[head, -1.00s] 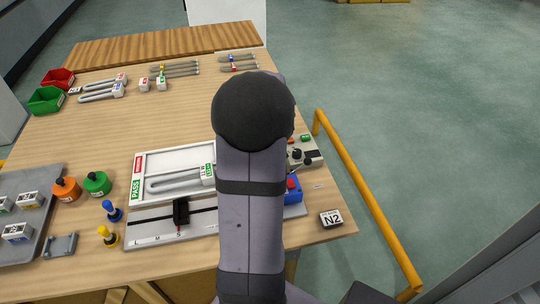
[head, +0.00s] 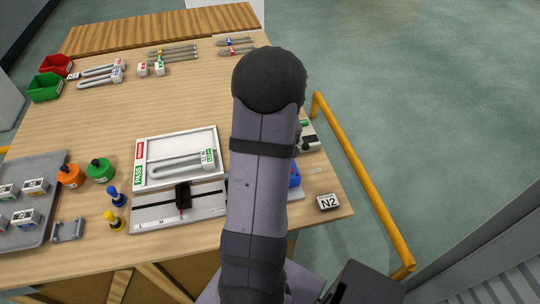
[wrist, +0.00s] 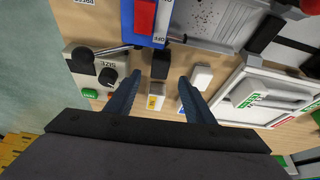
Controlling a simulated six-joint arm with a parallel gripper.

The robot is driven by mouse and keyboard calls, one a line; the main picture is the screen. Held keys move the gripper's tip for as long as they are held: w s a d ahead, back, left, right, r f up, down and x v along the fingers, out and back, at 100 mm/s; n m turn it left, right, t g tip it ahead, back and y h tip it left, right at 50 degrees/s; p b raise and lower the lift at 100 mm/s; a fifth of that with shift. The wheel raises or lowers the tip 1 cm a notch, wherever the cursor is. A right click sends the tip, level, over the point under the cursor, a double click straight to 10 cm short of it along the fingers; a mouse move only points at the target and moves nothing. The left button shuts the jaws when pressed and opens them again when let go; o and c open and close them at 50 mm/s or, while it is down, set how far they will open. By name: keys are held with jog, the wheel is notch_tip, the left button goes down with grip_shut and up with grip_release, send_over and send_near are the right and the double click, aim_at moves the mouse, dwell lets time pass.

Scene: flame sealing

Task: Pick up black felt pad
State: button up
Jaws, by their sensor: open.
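In the wrist view, a small dark block that looks like the black felt pad (wrist: 160,64) lies on the wooden table, just below the blue and red device. My gripper (wrist: 160,80) is open, with a dark finger on each side. The dark block is just beyond the fingertips, near the middle of the gap, and nothing is held. A small white block with a yellow label (wrist: 155,102) shows between the fingers. In the head view my own arm hides the gripper and the pad.
A white block (wrist: 202,76) sits close by the right finger. A grey control box with a black knob (wrist: 107,75) is at the left. The white PASS tray (head: 180,133) and the slide gauge (head: 155,213) lie left of my arm; the N2 block (head: 328,202) is right.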

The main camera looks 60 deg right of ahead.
jog(key=shift+x, duration=2.4)
jog(key=shift+s+a+f, duration=0.1)
jog(key=shift+s, duration=0.1)
jog(key=shift+c, duration=0.2)
jog(key=c, duration=1.1)
jog(key=shift+p, duration=0.3)
notch_tip(320, 180, up, 10)
jog(key=shift+r, duration=0.1)
